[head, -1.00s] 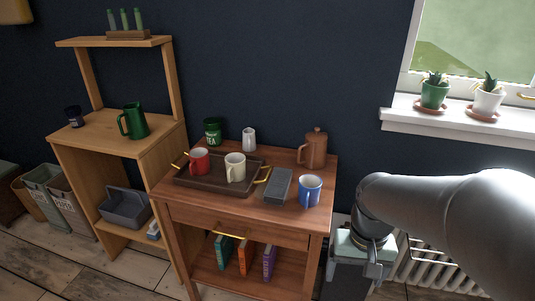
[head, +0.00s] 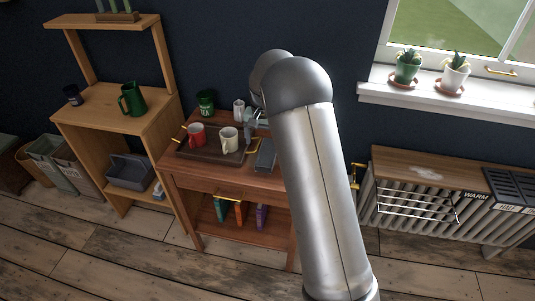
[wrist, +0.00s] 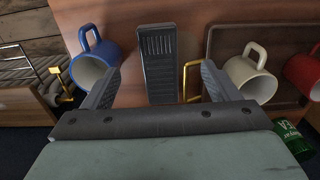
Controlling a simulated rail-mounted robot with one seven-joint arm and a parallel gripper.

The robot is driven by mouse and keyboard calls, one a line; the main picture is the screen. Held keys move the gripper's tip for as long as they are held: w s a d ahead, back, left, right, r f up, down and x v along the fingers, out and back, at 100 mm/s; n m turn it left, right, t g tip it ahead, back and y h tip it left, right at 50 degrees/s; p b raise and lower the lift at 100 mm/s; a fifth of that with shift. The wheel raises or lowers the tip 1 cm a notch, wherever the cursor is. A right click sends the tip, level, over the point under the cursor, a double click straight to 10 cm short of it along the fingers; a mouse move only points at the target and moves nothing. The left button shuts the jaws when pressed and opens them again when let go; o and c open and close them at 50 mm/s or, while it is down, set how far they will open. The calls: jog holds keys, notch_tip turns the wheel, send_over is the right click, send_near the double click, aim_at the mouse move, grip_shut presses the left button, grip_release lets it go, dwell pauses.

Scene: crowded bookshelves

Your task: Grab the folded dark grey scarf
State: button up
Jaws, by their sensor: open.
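The folded dark grey scarf (head: 265,156) lies on the wooden table, just right of the brown tray, partly hidden by my arm in the head view. In the wrist view the scarf (wrist: 158,78) is a narrow dark grey block with a ribbed patch at its far end. My gripper (wrist: 160,68) is open, with one finger to each side of the scarf in the picture. No finger visibly touches it, and I cannot tell how far above it the fingertips are. In the head view my gripper shows only in part, behind my arm.
A blue mug (wrist: 93,63) stands left of the scarf in the wrist view. The tray (head: 190,152) with its gold handle (wrist: 188,80), a cream mug (wrist: 250,75) and a red mug (wrist: 304,72) is to the right.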

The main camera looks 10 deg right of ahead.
send_over(265, 160)
jog(key=f, duration=0.4)
jog(key=shift+a+f, duration=0.25)
jog(key=shift+f, duration=0.05)
jog(key=shift+w+d+f+p, duration=0.15)
jog(key=shift+f+p, duration=0.1)
jog(key=shift+f, duration=1.05)
jog(key=shift+s+d+f+p, duration=0.1)
jog(key=shift+f+p, duration=0.15)
jog(key=shift+f, duration=1.05)
jog(key=c, duration=1.1)
